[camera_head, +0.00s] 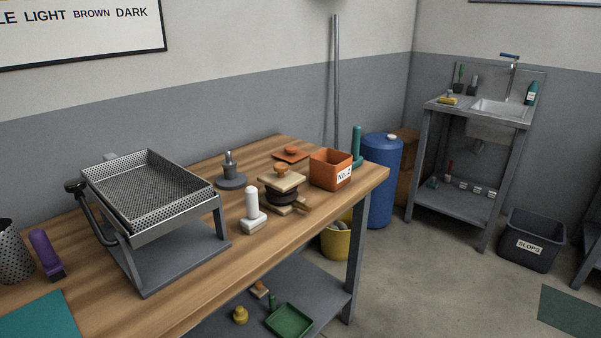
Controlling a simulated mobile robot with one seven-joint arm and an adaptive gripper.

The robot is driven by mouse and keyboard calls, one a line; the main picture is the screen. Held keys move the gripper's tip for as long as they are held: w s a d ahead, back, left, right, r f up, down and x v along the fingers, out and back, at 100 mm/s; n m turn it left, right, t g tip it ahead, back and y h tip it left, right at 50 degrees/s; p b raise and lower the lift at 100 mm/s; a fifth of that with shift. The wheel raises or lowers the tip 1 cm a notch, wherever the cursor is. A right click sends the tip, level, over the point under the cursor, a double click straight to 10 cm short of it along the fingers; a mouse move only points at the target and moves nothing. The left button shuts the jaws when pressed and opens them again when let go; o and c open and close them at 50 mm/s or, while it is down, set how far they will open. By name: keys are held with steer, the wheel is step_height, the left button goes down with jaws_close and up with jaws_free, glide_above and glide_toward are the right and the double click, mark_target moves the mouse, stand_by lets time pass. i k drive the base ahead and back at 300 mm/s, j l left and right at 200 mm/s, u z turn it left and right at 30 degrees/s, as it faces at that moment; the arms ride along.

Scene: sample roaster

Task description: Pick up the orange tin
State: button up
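An orange tin (331,170) stands upright near the far right corner of the wooden workbench (190,300). It is square and open at the top, with a white label on its front reading "No. 2". An orange flat piece with a small knob (291,154) lies just behind and left of it; it looks like a lid. My gripper is not in view, and nothing of mine touches the tin.
A black and cream stacked object with an orange knob (282,188) stands close left of the tin. A white-handled tool (252,208), a grey weighted post (230,172) and a perforated metal tray (150,190) fill the bench leftward. A blue barrel (381,180) stands beyond the bench.

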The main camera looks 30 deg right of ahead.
mark_target(329, 169)
steer(key=i+l, duration=0.1)
steer(key=l, duration=1.25)
steer(key=i+l, duration=0.1)
steer(key=l, duration=1.25)
steer(key=i+l+u, duration=0.1)
steer(key=l, duration=1.2)
